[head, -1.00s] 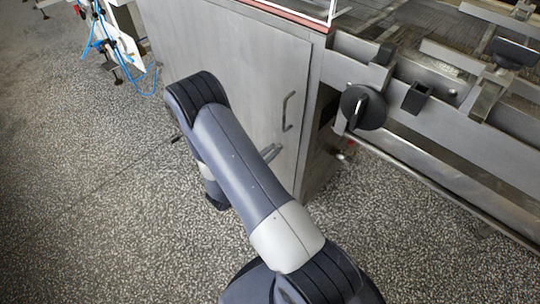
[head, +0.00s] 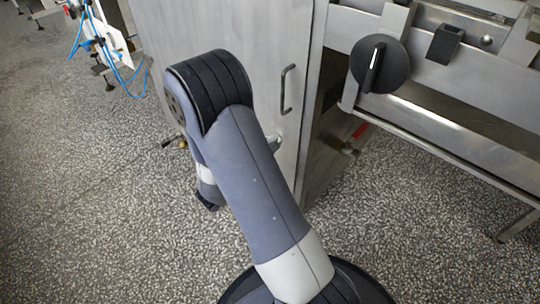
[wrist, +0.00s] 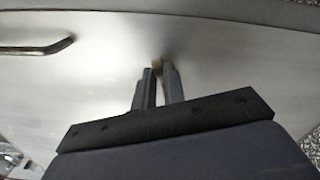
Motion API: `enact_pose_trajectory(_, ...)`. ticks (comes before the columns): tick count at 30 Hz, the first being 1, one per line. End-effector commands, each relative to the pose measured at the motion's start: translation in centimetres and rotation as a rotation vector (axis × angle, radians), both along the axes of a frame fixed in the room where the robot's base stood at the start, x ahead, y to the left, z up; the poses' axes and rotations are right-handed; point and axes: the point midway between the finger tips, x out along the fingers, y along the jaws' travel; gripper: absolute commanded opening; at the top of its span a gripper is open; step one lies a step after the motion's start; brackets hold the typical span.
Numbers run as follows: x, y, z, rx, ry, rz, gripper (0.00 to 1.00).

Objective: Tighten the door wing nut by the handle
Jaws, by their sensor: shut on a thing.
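The cabinet door (head: 220,40) is a flat brushed-metal panel, and it looks shut. Its bent bar handle (head: 287,90) is on the right side of the door; in the wrist view the handle (wrist: 40,48) is at the upper left. My gripper (wrist: 157,72) points at the door to the right of the handle there. Its two fingers are close together, shut on the small brownish wing nut (wrist: 157,63) at the door face. The fingers hide most of the nut, so its wings and turn cannot be told. In the head view my arm covers most of the gripper.
A round black knob (head: 380,64) and metal rails stand out to the right of the cabinet. A valve-like fitting with a red part (head: 360,130) sits low beside it. Blue hoses (head: 84,35) hang at the upper left. The speckled floor (head: 80,220) is clear at the left.

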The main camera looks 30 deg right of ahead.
Motion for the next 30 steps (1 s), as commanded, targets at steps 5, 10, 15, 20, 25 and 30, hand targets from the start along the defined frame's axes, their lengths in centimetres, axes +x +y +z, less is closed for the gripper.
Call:
enact_pose_trajectory(5,-0.13,-0.07,-0.81,0.052,-0.134,-0.002,0.00)
enact_pose_trajectory(10,-0.17,-0.07,-0.80,0.089,-0.234,-0.002,0.00)
enact_pose_trajectory(15,-0.18,-0.08,-0.81,0.114,-0.301,-0.002,0.00)
enact_pose_trajectory(20,-0.18,-0.08,-0.78,0.127,-0.336,-0.002,0.00)
enact_pose_trajectory(25,-0.18,-0.08,-0.75,0.132,-0.349,-0.002,0.00)
enact_pose_trajectory(30,-0.17,-0.07,-0.73,0.132,-0.350,-0.002,0.00)
